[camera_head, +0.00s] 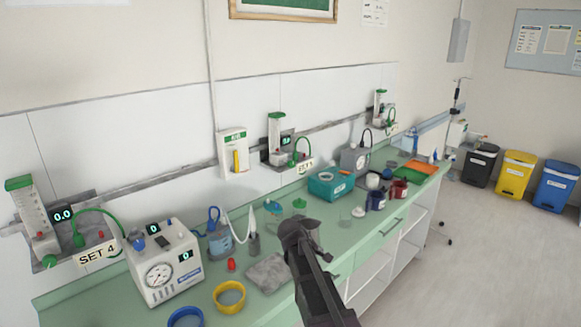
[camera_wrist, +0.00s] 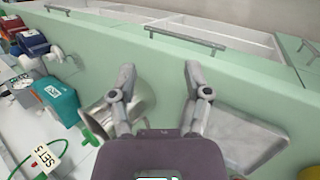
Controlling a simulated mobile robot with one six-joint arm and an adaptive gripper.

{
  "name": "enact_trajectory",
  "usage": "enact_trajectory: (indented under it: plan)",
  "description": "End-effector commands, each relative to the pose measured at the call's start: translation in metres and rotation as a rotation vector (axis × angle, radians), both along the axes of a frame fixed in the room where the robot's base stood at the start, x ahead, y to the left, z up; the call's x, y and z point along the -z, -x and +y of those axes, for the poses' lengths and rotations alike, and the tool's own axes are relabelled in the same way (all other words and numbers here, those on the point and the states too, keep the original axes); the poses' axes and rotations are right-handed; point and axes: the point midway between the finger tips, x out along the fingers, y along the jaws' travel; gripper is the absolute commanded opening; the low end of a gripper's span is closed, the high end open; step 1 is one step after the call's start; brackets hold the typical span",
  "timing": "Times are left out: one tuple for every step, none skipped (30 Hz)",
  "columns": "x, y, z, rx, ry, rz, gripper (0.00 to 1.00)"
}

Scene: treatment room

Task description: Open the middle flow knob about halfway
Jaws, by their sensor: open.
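The middle flow unit (camera_head: 277,135) hangs on the wall rail, with a green-topped clear tube, a small dark display (camera_head: 286,140) and a green hose. A tag (camera_head: 305,167) that seems to read SET 5 hangs beside it; the tag also shows in the wrist view (camera_wrist: 45,157). The knob at the unit's base is too small to make out its setting. My gripper (camera_head: 300,232) is over the counter, in front of and below that unit, well apart from it. In the wrist view my gripper (camera_wrist: 160,72) is open, its two fingers apart with nothing held between them.
Similar flow units hang at the left (camera_head: 35,215) and right (camera_head: 380,105). A metal cup (camera_wrist: 140,100) lies beside one finger. A grey pad (camera_head: 268,272), a white pump (camera_head: 165,265) and a teal box (camera_head: 330,186) crowd the green counter.

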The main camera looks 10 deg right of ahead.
Motion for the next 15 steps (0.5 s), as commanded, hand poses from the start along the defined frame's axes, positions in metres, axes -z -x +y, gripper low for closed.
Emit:
enact_trajectory:
  plan:
    - [-0.007, -0.037, 0.005, -0.076, 0.076, 0.015, 0.63]
    - [-0.012, -0.051, 0.006, -0.119, 0.125, 0.027, 0.63]
    - [-0.019, -0.07, 0.009, -0.178, 0.19, 0.045, 0.63]
    - [-0.024, -0.085, 0.011, -0.222, 0.24, 0.058, 0.63]
    - [-0.03, -0.099, 0.014, -0.263, 0.29, 0.074, 0.63]
    - [-0.037, -0.117, 0.018, -0.317, 0.356, 0.096, 0.63]
    - [-0.043, -0.131, 0.022, -0.358, 0.407, 0.114, 0.63]
    - [-0.049, -0.145, 0.027, -0.397, 0.457, 0.133, 0.63]
    - [-0.057, -0.163, 0.033, -0.445, 0.526, 0.161, 0.63]
    - [-0.064, -0.177, 0.038, -0.481, 0.577, 0.182, 0.63]
    - [-0.07, -0.191, 0.044, -0.516, 0.629, 0.203, 0.63]
    - [-0.079, -0.208, 0.053, -0.561, 0.699, 0.235, 0.63]
    - [-0.085, -0.221, 0.059, -0.592, 0.751, 0.26, 0.63]
    - [-0.092, -0.234, 0.066, -0.621, 0.804, 0.284, 0.63]
    - [-0.101, -0.25, 0.076, -0.659, 0.871, 0.32, 0.63]
